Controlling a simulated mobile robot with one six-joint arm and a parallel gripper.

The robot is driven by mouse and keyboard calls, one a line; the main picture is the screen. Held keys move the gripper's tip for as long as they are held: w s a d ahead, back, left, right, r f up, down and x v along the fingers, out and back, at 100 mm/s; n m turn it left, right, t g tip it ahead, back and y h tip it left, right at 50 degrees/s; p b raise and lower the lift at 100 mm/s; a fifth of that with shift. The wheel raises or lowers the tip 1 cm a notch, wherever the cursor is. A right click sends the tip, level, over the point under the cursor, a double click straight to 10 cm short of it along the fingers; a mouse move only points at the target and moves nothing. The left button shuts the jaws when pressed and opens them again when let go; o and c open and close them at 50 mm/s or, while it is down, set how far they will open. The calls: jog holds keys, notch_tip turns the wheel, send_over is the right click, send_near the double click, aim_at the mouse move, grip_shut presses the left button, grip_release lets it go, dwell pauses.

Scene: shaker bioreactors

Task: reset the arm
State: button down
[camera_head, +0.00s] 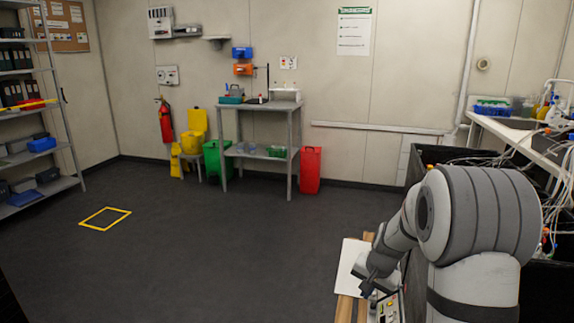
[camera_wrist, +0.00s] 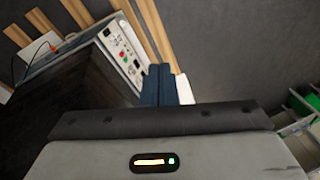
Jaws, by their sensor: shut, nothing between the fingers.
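My arm reaches in from the lower right of the head view, bent downward. My gripper (camera_head: 369,286) points down over a white panel and wooden slats near the bottom edge. In the wrist view, the two dark blue fingers of my gripper (camera_wrist: 159,84) lie side by side, shut with nothing between them. A box with a control panel (camera_wrist: 122,48), bearing a red and a green button, stands just left of the fingertips. I cannot tell whether the fingers touch it.
Wooden slats (camera_wrist: 150,25) lie beyond the box. Dark bins with cables and a white bench (camera_head: 520,135) stand to the right. Open grey floor (camera_head: 220,240) lies to the left, with a yellow marked square (camera_head: 105,217). Shelves (camera_head: 45,188) and a grey table (camera_head: 258,106) stand along the walls.

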jog(key=s+a+r+n+p, duration=0.2)
jog(key=s+r+p, duration=0.1)
jog(key=s+r, duration=0.4)
jog(key=s+a+r+n+p, duration=0.1)
jog(key=s+a+r+p, duration=0.3)
jog(key=r, duration=0.6)
jog(key=s+r+n+p, duration=0.1)
jog(key=s+r+p, duration=0.2)
jog(key=s+r, duration=0.2)
jog(key=s+r+n+h+p, duration=0.1)
jog(key=s+r, duration=0.4)
jog(key=s, duration=0.6)
jog(key=shift+a+n+p, duration=0.15)
jog(key=shift+n+p, duration=0.65)
jog(key=shift+p, duration=0.2)
jog(key=shift+s, duration=0.1)
